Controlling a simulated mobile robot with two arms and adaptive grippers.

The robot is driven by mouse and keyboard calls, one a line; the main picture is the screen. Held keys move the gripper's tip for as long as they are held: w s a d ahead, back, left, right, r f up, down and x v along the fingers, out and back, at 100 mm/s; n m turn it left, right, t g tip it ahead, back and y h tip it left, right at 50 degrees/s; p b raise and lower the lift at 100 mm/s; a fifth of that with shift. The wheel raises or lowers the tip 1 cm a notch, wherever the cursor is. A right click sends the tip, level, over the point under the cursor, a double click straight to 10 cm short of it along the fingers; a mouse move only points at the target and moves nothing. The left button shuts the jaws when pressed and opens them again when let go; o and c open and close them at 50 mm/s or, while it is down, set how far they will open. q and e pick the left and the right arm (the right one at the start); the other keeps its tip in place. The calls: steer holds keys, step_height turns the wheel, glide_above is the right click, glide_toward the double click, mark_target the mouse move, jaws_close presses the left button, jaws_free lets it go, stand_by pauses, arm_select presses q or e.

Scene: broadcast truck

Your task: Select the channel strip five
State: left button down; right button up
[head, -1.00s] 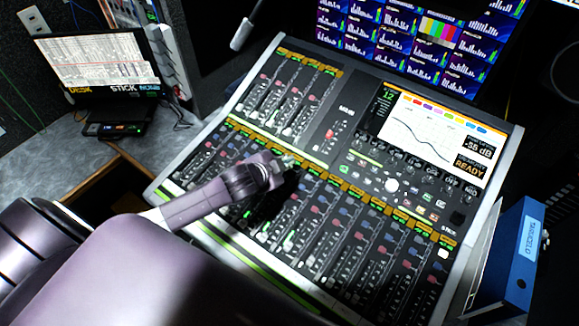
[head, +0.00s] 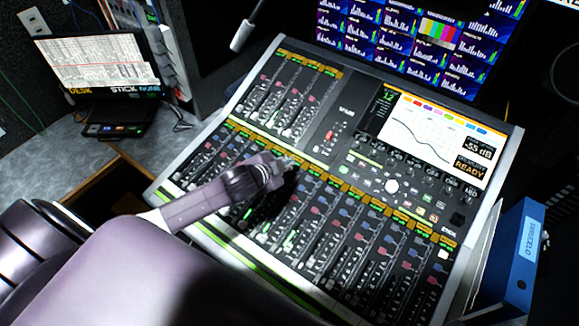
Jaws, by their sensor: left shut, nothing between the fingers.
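The mixing console (head: 150,194) fills the middle of the head view, tilted, with a long lower row of channel strips and a shorter upper bank. Yellow-orange labels top the lower strips. My left gripper (head: 288,163) is shut and empty, its tips over the label row at the top of the lower strips, left of the middle. The gripper and its shadow hide part of the strips beneath. I cannot read the strip numbers, and I cannot tell whether the tips touch the surface. My right gripper does not show.
The console's screen (head: 432,135) shows a curve and "READY". A monitor wall (head: 400,40) stands behind. A laptop (head: 95,68) sits on the grey desk (head: 40,165) at left. A blue binder (head: 520,262) stands close to the console's right side.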

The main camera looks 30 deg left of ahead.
arm_select(q)
steer(key=shift+f, duration=0.1)
steer(key=shift+f, duration=0.3)
steer(key=shift+w+f, duration=0.1)
steer(key=shift+f, duration=0.35)
stand_by(0.8)
steer(key=shift+r, duration=0.1)
steer(key=shift+r+p, duration=0.75)
steer(key=shift+r, duration=0.1)
steer(key=r+p, duration=0.2)
steer(key=s+r+p, duration=0.1)
steer(key=r+p, duration=0.1)
steer(key=p, duration=0.1)
steer(key=shift+r, duration=0.35)
